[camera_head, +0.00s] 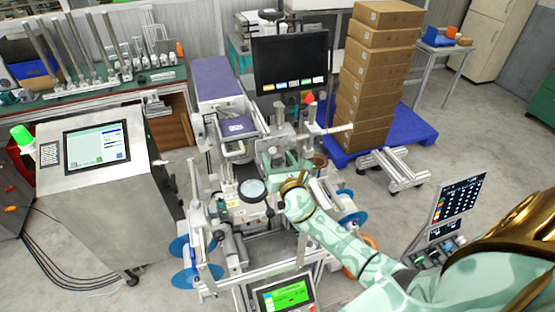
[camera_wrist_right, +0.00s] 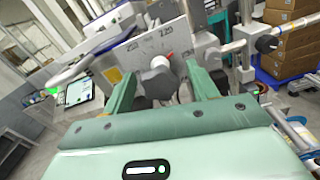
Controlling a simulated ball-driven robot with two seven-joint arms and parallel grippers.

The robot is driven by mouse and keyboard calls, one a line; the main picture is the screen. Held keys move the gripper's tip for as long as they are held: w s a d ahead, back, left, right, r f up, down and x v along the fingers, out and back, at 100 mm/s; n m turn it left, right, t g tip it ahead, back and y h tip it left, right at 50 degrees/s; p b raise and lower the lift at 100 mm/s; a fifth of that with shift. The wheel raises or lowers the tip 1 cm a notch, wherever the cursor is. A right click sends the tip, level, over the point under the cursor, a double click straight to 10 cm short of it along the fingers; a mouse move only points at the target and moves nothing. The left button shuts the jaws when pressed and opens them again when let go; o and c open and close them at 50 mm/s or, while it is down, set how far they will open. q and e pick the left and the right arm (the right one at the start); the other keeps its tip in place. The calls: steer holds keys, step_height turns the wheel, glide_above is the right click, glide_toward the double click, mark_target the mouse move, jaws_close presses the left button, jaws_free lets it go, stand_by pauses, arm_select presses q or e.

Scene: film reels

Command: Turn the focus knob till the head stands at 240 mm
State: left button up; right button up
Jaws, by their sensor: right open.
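My right gripper (camera_wrist_right: 161,72) is open, with one green finger on each side of the knob. I cannot tell whether the fingers touch it. A small red pointer (camera_wrist_right: 170,55) and printed scale marks show just above the knob, too blurred to read surely. In the head view my right gripper (camera_head: 284,158) reaches into the middle of the machine and the knob is hidden. My left gripper is not in view.
A dark monitor (camera_head: 290,62) stands behind the machine. Stacked cartons (camera_head: 378,75) rest on a blue pallet (camera_head: 420,130) at the right. A steel console (camera_head: 95,190) stands at the left. Blue reels (camera_head: 180,278) stick out at the machine's front. Open floor lies at the right.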

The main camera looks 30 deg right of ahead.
steer(key=c, duration=1)
